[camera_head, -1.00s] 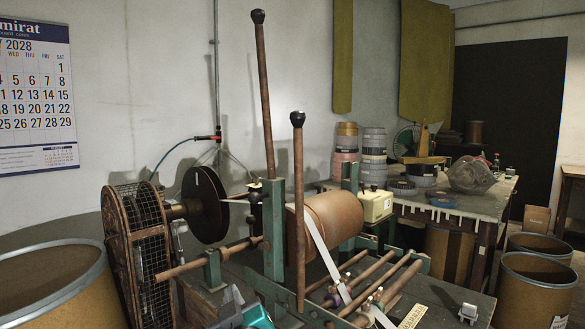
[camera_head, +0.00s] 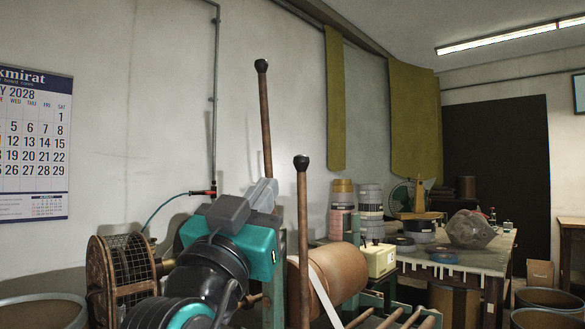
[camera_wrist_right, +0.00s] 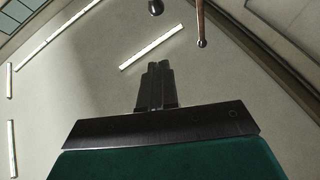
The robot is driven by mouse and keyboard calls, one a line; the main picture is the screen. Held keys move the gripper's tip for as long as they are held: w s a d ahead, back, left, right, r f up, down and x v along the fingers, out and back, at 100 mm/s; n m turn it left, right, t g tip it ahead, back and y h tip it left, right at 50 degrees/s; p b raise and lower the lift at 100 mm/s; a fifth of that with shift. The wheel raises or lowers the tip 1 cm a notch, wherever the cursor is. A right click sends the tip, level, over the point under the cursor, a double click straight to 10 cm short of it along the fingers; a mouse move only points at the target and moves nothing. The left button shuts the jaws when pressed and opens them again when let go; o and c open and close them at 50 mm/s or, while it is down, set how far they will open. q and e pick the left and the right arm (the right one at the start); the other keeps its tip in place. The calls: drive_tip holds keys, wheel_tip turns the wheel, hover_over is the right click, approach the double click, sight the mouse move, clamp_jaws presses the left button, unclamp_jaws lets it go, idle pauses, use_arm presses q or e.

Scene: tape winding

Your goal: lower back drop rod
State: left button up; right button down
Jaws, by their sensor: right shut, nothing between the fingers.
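Two brown drop rods with black knobs stand upright at the winding machine. The back drop rod (camera_head: 266,120) is farther away, and its knob reaches higher in the picture. The front rod (camera_head: 303,225) stands nearer, in front of the tape roll (camera_head: 335,272). My right gripper (camera_head: 266,190) is raised in the head view, left of the front rod, and covers the back rod's lower part. Its fingers are shut and empty, and they also show in the wrist view (camera_wrist_right: 156,68). There, a rod (camera_wrist_right: 200,22) and a black knob (camera_wrist_right: 155,6) appear past the fingertips. My left gripper is not in view.
A wire-caged wheel (camera_head: 125,265) is left of my right arm. A cream box (camera_head: 379,259) sits right of the roll. A table (camera_head: 465,265) with stacked tape rolls (camera_head: 370,198) stands behind. Barrels are at the lower left and right. The air above the rods is clear.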

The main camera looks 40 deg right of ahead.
use_arm(q)
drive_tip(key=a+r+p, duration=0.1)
drive_tip(key=p, duration=0.3)
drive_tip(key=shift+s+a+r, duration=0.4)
use_arm(e)
drive_tip(key=w+d+f+x, duration=0.1)
drive_tip(key=f+x, duration=0.1)
drive_tip(key=x, duration=1)
drive_tip(key=shift+w+d, duration=0.25)
drive_tip(key=shift+d, duration=0.15)
